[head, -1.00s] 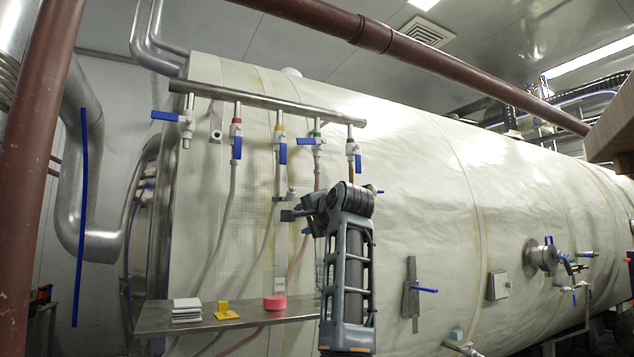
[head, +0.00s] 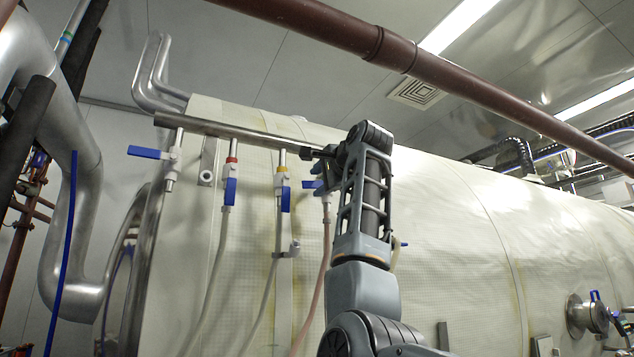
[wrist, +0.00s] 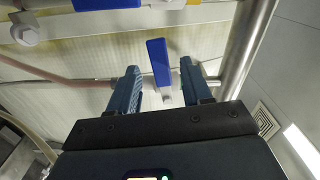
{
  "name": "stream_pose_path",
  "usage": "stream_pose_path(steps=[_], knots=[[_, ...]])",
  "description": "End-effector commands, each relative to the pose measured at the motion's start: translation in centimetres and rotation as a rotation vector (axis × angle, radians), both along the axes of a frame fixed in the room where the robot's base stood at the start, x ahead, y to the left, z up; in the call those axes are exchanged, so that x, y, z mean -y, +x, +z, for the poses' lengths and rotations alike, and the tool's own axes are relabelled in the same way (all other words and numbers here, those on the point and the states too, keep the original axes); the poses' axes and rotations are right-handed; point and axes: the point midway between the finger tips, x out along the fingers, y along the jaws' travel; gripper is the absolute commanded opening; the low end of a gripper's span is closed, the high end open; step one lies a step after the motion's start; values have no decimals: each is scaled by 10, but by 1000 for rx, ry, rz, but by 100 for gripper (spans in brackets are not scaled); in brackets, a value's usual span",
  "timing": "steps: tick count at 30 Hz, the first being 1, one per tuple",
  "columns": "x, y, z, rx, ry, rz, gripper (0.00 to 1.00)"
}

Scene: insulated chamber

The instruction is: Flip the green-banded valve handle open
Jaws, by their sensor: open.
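In the head view the green-banded valve is mostly hidden behind my arm. Its blue handle (head: 310,185) sticks out sideways to the left, across the pink hose line. My gripper (head: 312,153) is up at this valve, just below the manifold pipe. In the wrist view my gripper (wrist: 159,82) is open, with one dark blue finger on each side of a blue handle (wrist: 158,62). That handle lies across the hose direction. I cannot tell whether it is between the fingertips in depth or just beyond them. The green band is hidden now.
The manifold pipe (head: 225,132) runs above the valves and shows close on the right in the wrist view (wrist: 245,50). The red-banded valve (head: 231,180) and yellow-banded valve (head: 283,188) hang to the left, handles down. The far-left handle (head: 148,152) points sideways.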

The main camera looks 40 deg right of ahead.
Motion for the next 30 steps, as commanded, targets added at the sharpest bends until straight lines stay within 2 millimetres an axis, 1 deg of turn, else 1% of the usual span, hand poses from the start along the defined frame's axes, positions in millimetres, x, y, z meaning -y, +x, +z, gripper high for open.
stream_pose_path(steps=[1,3,7,12,18,30], knots=[[2,8,2,-3,0,1,49],[5,17,2,-3,0,1,49],[8,28,2,-1,-1,0,49],[10,34,0,0,-1,0,49],[10,34,0,0,-1,0,49],[10,34,0,0,-1,0,11]])
